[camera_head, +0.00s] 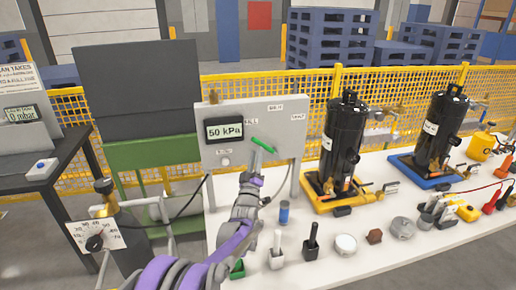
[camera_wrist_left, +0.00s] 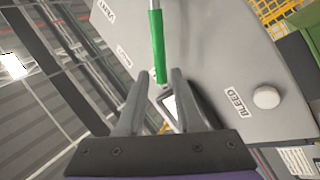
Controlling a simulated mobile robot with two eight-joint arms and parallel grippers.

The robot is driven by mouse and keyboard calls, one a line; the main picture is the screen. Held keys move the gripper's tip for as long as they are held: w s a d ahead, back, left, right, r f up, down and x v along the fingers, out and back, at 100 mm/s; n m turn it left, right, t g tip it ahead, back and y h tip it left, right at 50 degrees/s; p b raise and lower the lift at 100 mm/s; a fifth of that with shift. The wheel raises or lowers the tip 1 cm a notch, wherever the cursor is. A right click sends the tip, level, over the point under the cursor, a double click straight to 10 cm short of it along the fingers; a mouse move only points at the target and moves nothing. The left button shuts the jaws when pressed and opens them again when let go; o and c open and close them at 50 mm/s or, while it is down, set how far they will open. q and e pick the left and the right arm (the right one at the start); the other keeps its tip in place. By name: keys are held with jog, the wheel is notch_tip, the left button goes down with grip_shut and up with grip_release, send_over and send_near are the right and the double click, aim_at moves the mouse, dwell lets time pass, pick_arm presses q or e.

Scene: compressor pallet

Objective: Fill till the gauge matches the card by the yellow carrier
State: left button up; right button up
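The grey panel (camera_head: 285,145) carries a dark gauge display (camera_head: 225,130) reading 50 kPa. A green lever (camera_head: 263,144) sits on its face, tilted down to the right. A round button (camera_head: 226,161) is at lower left, labelled BLEED in the left wrist view (camera_wrist_left: 266,97). My left gripper (camera_head: 257,152) is at the lever; in the left wrist view its fingers (camera_wrist_left: 161,78) stand apart, with the green lever's end (camera_wrist_left: 160,72) between or just beyond the tips. Contact is unclear. The yellow carrier (camera_head: 321,206) holds a black compressor (camera_head: 343,140). I cannot read any card near it. My right gripper is not in view.
The white table (camera_head: 372,262) carries a blue carrier (camera_head: 411,175) with a second black compressor (camera_head: 440,125), and several small parts in front. A yellow mesh fence (camera_head: 393,94) runs behind.

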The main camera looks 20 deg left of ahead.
pick_arm(q)
jog(key=v, duration=0.5)
dwell(0.3)
jog(key=s+d+m+g+h+p, duration=0.1)
jog(key=s+d+m+g+h, duration=0.2)
jog(key=s, duration=0.4)
jog(key=s+d+m+g+h+p, duration=0.1)
jog(key=s+d+m+g+p, duration=0.15)
jog(key=s+d+g, duration=0.35)
jog(key=s+f+m+g+p, duration=0.1)
jog(key=s+f+g, duration=0.3)
jog(key=s, duration=1.1)
jog(key=s+d+f+m+g+p, duration=0.1)
jog(key=s+f+m+g, duration=0.3)
jog(key=s, duration=1.1)
notch_tip(320, 180, down, 2)
jog(key=shift+f+m, duration=0.15)
jog(key=shift+m, duration=0.2)
dwell(1.3)
